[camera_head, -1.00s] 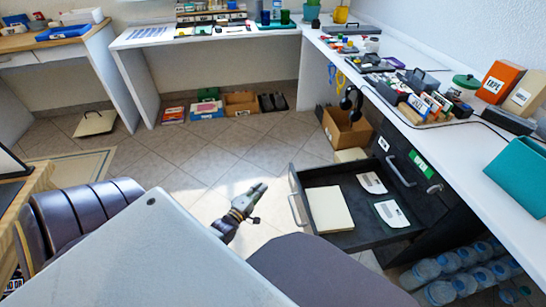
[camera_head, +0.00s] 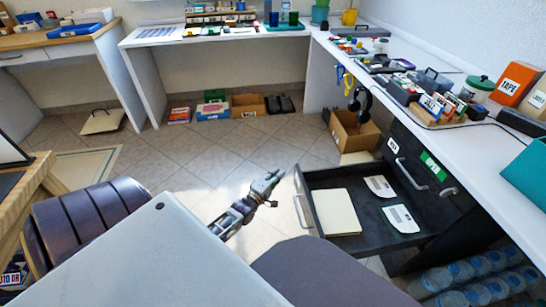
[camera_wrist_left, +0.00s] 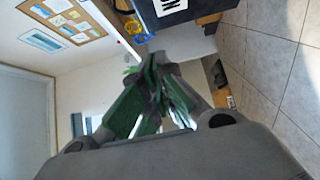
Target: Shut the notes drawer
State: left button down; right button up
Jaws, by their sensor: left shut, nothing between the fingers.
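A dark drawer (camera_head: 374,231) is pulled out of the black cabinet (camera_head: 432,208) under the right-hand counter. It holds a cream pad and two white labelled sheets. Its front faces left, with a pale bar handle (camera_head: 298,207); any label on that front is not readable. My left gripper (camera_head: 270,183) is shut and empty, a little left of the drawer front near its far corner, with a small gap visible. In the left wrist view, its green-and-dark fingers (camera_wrist_left: 155,92) are together, below a dark panel with a white label (camera_wrist_left: 168,6). My right gripper is not in view.
A cardboard box (camera_head: 354,132) with headphones stands on the floor beyond the drawer. The counter (camera_head: 480,150) above holds boxes and tools.

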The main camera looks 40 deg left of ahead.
pick_arm(q)
jog(key=shift+w+d+b, duration=0.45)
jog(key=shift+w+d, duration=0.2)
jog(key=shift+w, duration=0.35)
jog(key=shift+w+d+b, duration=0.45)
jog(key=shift+w+d, duration=0.2)
jog(key=shift+w, duration=0.35)
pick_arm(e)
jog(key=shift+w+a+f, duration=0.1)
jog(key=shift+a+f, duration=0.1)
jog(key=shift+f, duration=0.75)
